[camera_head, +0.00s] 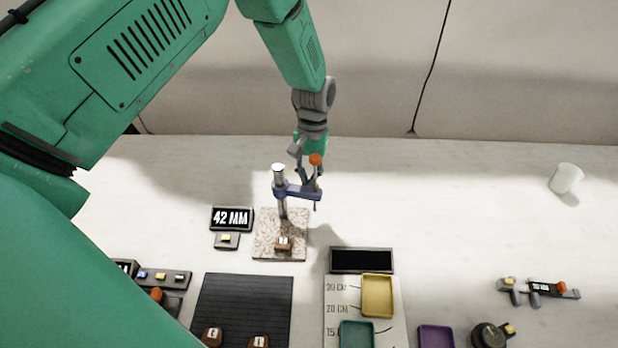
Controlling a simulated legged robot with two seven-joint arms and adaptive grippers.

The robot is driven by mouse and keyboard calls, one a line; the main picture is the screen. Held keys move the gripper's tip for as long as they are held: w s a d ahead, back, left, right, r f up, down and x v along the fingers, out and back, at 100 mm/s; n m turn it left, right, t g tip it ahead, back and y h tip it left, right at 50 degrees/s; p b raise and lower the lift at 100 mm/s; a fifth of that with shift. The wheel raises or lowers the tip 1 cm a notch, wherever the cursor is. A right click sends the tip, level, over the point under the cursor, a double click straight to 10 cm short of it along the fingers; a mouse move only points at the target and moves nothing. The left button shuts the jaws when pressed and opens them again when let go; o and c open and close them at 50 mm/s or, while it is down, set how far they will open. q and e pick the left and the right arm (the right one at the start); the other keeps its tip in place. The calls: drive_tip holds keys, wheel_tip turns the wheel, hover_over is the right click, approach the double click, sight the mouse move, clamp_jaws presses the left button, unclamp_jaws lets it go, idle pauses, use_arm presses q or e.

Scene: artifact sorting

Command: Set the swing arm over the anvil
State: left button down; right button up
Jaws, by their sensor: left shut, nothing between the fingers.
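The swing arm (292,191) is a dark blue bar on an upright grey post with a pale cap. It points right from the post and has an orange knob (316,159) and a thin spindle at its right end. The post stands on a speckled stone base (266,225). A brown block (283,246) with a white mark sits on the base's front part; no separate anvil can be made out. My left gripper (308,176) is shut and empty behind the bar's right end, beside the knob. Whether it touches the bar is unclear. My right gripper is not in view.
A "42 MM" display (231,217) stands left of the base. In front are a dark ribbed mat (243,292) with brown blocks, a black-screened board (361,260) and coloured trays. A caliper-like tool (537,290) and white cup (565,178) are at right. The table's right middle is clear.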

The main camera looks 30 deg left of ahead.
use_arm(q)
drive_tip(key=m+p, duration=0.1)
drive_tip(key=m, duration=0.1)
drive_tip(key=s+m+p, duration=0.1)
drive_tip(key=s+d+m+y, duration=0.1)
drive_tip(key=m, duration=0.1)
drive_tip(key=shift+s+d+r+m+p, duration=0.1)
drive_tip(key=shift+s+m+p, duration=0.1)
drive_tip(key=shift+m+p, duration=0.15)
drive_tip(key=s+m+t+y+p, duration=0.1)
drive_tip(key=s+m+p, duration=0.3)
drive_tip(key=m, duration=0.6)
drive_tip(key=shift+s+m+y, duration=0.35)
drive_tip(key=shift+s+y, duration=0.25)
drive_tip(key=shift+s, duration=0.45)
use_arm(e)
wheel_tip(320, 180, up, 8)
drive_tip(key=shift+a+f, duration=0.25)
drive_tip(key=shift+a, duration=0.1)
use_arm(q)
drive_tip(key=shift+a+p, duration=0.2)
drive_tip(key=shift+p, duration=0.1)
drive_tip(key=shift+d, duration=0.15)
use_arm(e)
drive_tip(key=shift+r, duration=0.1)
